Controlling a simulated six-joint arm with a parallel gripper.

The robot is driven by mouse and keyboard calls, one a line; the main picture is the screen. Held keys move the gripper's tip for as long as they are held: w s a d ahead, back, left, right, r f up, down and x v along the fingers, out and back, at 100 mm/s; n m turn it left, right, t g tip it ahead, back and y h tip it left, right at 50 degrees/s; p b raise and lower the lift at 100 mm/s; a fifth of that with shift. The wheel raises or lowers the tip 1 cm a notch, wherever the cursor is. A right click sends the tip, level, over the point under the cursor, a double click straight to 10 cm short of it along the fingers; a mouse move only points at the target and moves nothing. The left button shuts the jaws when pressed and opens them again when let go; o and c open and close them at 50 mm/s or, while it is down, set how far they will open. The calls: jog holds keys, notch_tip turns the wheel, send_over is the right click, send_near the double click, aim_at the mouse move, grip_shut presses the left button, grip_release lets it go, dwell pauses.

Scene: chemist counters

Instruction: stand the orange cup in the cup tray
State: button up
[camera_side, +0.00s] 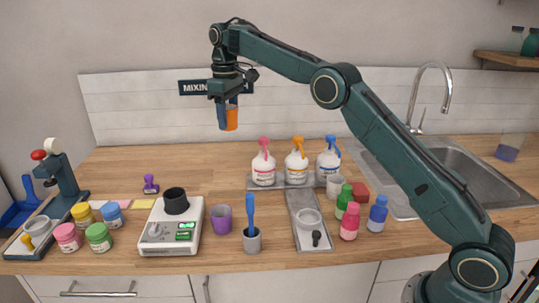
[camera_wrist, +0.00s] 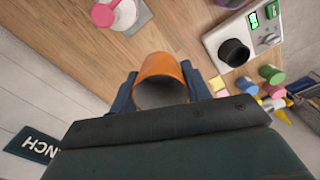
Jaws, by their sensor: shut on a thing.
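My gripper (camera_side: 226,119) is shut on the orange cup (camera_side: 231,120) and holds it roughly upright, high above the back of the counter. In the wrist view the orange cup (camera_wrist: 158,66) sits between the two blue fingers of my gripper (camera_wrist: 161,90), its grey inside partly showing. A long grey tray (camera_side: 317,243) lies on the counter, lower and to the right of the cup. I cannot tell for sure that this is the cup tray.
Several spray bottles (camera_side: 296,165) stand in a rack behind the tray. A purple cup (camera_side: 222,219) and a grey holder (camera_side: 252,241) with a blue tool stand left of it. A scale (camera_side: 170,232) with a black cup is farther left. Coloured bottles (camera_side: 349,222) stand right.

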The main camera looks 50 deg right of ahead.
aim_at(233, 189)
jog(key=shift+r, duration=0.1)
dwell(0.3)
jog(key=shift+f, duration=10.05)
jog(key=shift+f, duration=0.1)
jog(key=o, duration=1)
jog(key=shift+c, duration=0.2)
notch_tip(233, 189, up, 12)
